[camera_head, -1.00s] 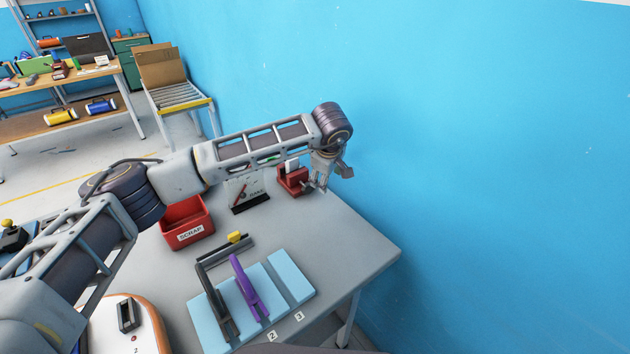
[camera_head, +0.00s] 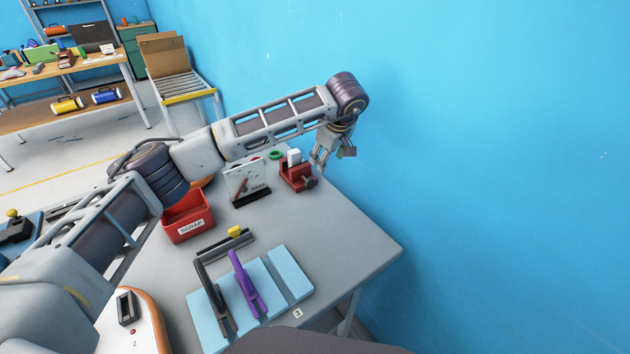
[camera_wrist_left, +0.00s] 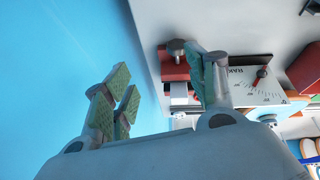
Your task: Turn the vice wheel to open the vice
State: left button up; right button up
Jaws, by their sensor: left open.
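The small red vice (camera_head: 298,177) stands at the far right part of the grey table, with a pale block upright in it. Its dark round wheel (camera_head: 310,183) faces right. My left gripper (camera_head: 333,158) is open and empty, just beyond and to the right of the vice, apart from the wheel. In the left wrist view the vice (camera_wrist_left: 170,68) and its dark wheel (camera_wrist_left: 177,48) lie beyond the fingers, partly hidden by the right-hand finger. The open left gripper (camera_wrist_left: 160,98) has nothing between its fingers there. My right gripper is not in view.
The blue wall (camera_head: 480,150) runs close beside my gripper. A dial card (camera_head: 245,183) stands left of the vice, with a red scrap bin (camera_head: 187,217) farther left. A pale blue board (camera_head: 290,272) with black and purple tools lies nearer. The table's right part is clear.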

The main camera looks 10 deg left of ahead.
aim_at(311, 181)
pick_arm(q)
jog(key=shift+s+a+m+g+y, duration=0.3)
jog(key=shift+s+a+m+y, duration=0.2)
jog(key=shift+a+m, duration=0.4)
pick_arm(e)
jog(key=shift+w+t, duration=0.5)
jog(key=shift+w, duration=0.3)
pick_arm(q)
jog(key=x, duration=1.2)
jog(key=shift+d, duration=0.1)
jog(key=shift+w+f, duration=0.15)
jog(key=shift+f, duration=0.4)
jog(key=shift+a+f, duration=0.25)
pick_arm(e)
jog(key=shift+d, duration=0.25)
